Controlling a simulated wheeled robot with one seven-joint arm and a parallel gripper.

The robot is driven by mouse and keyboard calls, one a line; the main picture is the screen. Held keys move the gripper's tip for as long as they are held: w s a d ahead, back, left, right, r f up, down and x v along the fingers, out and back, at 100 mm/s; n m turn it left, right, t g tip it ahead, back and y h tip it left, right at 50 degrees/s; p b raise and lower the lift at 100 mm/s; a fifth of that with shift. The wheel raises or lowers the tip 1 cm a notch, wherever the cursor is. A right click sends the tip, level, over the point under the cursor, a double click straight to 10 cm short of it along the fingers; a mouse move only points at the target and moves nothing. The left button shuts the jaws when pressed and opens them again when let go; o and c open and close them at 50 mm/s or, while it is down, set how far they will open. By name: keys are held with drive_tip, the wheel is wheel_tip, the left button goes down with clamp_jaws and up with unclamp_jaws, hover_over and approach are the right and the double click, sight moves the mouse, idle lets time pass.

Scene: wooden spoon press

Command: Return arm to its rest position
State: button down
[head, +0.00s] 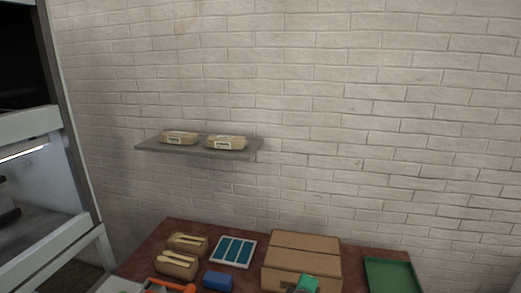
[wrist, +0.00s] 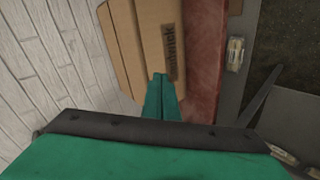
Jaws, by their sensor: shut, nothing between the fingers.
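My gripper shows in the wrist view (wrist: 161,80) as two teal fingers pressed together, with nothing between them. Its fingertips appear over or in front of a cardboard box (wrist: 140,35); whether they touch it I cannot tell. In the head view a teal part of my gripper (head: 306,284) shows at the bottom edge, in front of the cardboard box (head: 303,250). The rest of my arm is out of the head view.
The red-brown table (head: 165,235) holds two brown holders with pale wooden pieces (head: 178,261), a white tray with blue strips (head: 233,251), a blue block (head: 217,281), an orange item (head: 172,286) and a green tray (head: 390,276). A wall shelf (head: 150,146) bears two packages (head: 227,142).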

drive_tip(key=s+a+f+m+t, duration=0.1)
drive_tip(key=s+a+f+m, duration=0.25)
drive_tip(key=s+f, duration=0.6)
drive_tip(key=s+a+f+m+t, duration=0.25)
drive_tip(key=s+a+f, duration=0.3)
drive_tip(key=s, duration=0.75)
drive_tip(key=s+a+r+m, duration=0.1)
drive_tip(key=s+r+m, duration=0.1)
drive_tip(key=s, duration=0.7)
drive_tip(key=s+a+r+m+t+y, duration=0.1)
drive_tip(key=s+r, duration=0.3)
drive_tip(key=s, duration=0.4)
drive_tip(key=s+a+r+m+t, duration=0.1)
drive_tip(key=s+r+m, duration=0.2)
drive_tip(key=s, duration=0.6)
drive_tip(key=shift+s+a+r+y, duration=0.3)
drive_tip(key=shift+s+r+y, duration=0.1)
drive_tip(key=shift+r, duration=0.15)
